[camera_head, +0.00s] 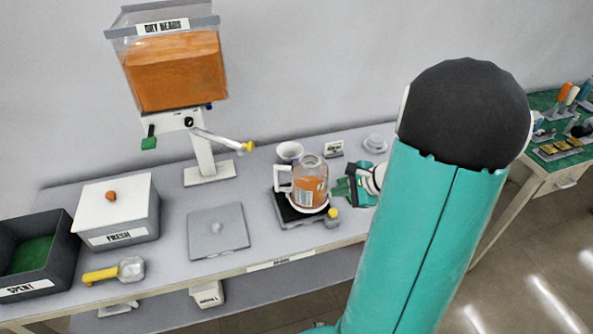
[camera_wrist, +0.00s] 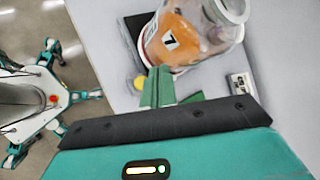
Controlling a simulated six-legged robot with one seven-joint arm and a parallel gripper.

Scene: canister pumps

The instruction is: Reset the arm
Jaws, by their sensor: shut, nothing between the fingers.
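My gripper (camera_head: 346,186) is just right of the glass jug with orange contents (camera_head: 311,184), which stands upright on a small dark stand (camera_head: 288,211) on the table. In the wrist view my gripper's green fingers (camera_wrist: 158,88) are together and empty, close beside the jug (camera_wrist: 178,38). Whether they touch it is hard to tell. My teal arm fills the right middle of the head view and hides part of the table.
A dispenser labelled DRY BEADS (camera_head: 176,70) stands behind on the left. A box labelled FRESH (camera_head: 125,238), a dark bin labelled SPENT (camera_head: 58,272), a flat grey lid (camera_head: 217,243) and a yellow-handled scoop (camera_head: 112,272) are at left. A white bowl (camera_head: 289,150) is behind the jug.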

